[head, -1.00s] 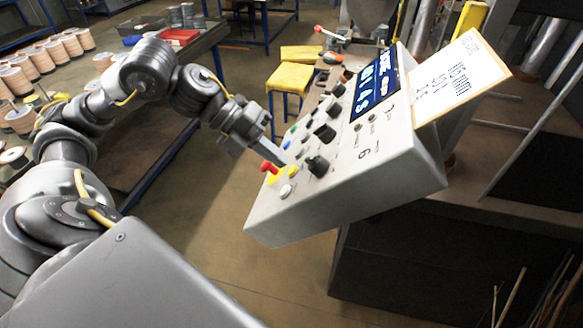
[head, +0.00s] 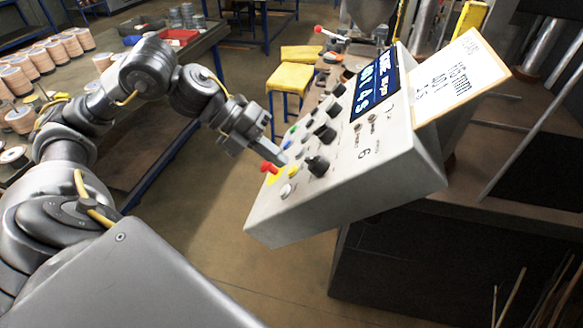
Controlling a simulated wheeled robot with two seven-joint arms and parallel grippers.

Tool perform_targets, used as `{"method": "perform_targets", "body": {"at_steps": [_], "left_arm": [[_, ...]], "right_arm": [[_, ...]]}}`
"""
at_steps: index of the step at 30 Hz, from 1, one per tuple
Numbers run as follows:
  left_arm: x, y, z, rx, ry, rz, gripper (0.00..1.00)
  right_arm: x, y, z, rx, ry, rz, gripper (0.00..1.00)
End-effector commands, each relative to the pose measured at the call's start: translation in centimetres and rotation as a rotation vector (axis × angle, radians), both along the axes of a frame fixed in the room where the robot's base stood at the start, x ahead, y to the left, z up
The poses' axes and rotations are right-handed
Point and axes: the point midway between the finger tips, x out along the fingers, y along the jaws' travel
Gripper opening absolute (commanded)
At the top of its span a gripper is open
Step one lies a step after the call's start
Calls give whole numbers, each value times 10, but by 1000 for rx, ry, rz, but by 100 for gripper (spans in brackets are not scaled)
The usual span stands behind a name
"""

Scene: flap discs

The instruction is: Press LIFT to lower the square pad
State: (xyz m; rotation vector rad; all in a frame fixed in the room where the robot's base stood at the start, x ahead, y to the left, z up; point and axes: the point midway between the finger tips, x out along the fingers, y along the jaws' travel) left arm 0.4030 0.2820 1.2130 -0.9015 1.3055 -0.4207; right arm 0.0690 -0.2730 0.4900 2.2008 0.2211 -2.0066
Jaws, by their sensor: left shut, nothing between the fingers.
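A grey control panel (head: 335,188) stands tilted in the middle of the head view. It has a lit blue screen (head: 375,90), black knobs (head: 318,166) and several small coloured buttons. A red button on a yellow base (head: 270,168) sits near its lower left end. My left gripper (head: 284,158) is shut and empty, its fingertips at the panel's left edge close to the small buttons. I cannot tell whether the tips touch one. The fingers cover part of the button row, and the LIFT label is not readable. The square pad cannot be made out. My right gripper is not in view.
A paper sheet (head: 460,78) is fixed at the panel's upper right. Yellow stools (head: 286,79) stand behind the panel. A workbench (head: 135,160) with several disc stacks (head: 60,52) lies to the left. Open floor (head: 210,225) shows below the arm.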

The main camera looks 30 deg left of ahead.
Motion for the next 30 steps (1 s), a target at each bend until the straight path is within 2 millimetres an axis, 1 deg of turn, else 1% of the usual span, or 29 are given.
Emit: {"method": "perform_targets", "body": {"at_steps": [17, 30], "left_arm": [[0, 0, 0, 0, 0, 0, 0], [2, -6, -5, 0, 1, -1, 0]], "right_arm": [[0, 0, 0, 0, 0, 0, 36], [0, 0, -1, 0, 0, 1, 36]]}}
